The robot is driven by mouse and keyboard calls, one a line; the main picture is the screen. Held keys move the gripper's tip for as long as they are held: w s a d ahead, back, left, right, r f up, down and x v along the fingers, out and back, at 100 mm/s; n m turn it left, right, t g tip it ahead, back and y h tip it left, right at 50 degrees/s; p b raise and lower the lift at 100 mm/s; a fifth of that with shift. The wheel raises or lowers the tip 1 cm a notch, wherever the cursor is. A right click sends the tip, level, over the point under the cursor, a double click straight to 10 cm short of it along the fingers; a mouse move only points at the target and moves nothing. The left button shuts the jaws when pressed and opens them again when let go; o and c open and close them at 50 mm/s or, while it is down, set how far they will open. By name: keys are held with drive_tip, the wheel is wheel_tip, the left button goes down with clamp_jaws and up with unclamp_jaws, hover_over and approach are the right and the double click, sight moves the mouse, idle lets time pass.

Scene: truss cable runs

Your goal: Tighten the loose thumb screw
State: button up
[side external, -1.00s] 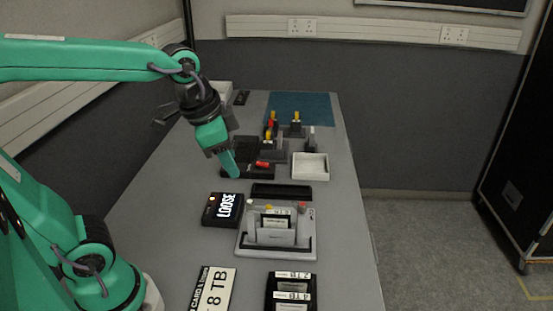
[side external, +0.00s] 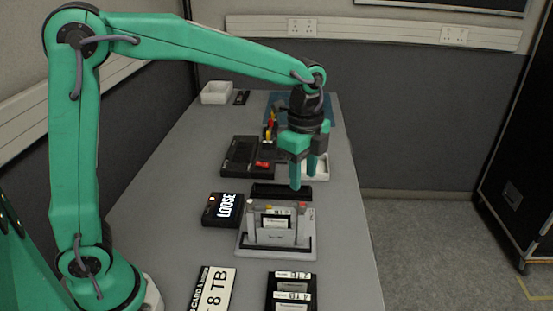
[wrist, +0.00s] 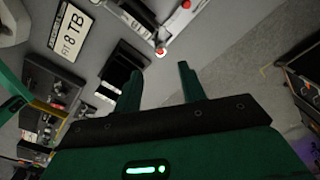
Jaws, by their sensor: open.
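A grey fixture (side external: 250,243) stands on the bench with a labelled cartridge (side external: 276,222) upright in its middle. Small knobs show along its back: a white one (side external: 250,203), a yellow one (side external: 268,207) and a red one (side external: 302,204). I cannot tell which is the loose screw. A black box (side external: 222,210) left of the fixture has a display reading LOOSE. My gripper (side external: 297,186) points down, open and empty, above the fixture's back right, near the red knob but apart from it. In the wrist view, its two fingers (wrist: 160,82) are spread with nothing between them.
A black bar (side external: 282,190) lies behind the fixture. An 8 TB sign (side external: 213,290) and labelled cartridges (side external: 291,290) lie in front. The bench's right edge is close.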

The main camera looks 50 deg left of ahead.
sight(303, 204)
drive_tip(key=shift+w+f, duration=0.1)
drive_tip(key=shift+f, duration=3.85)
clamp_jaws()
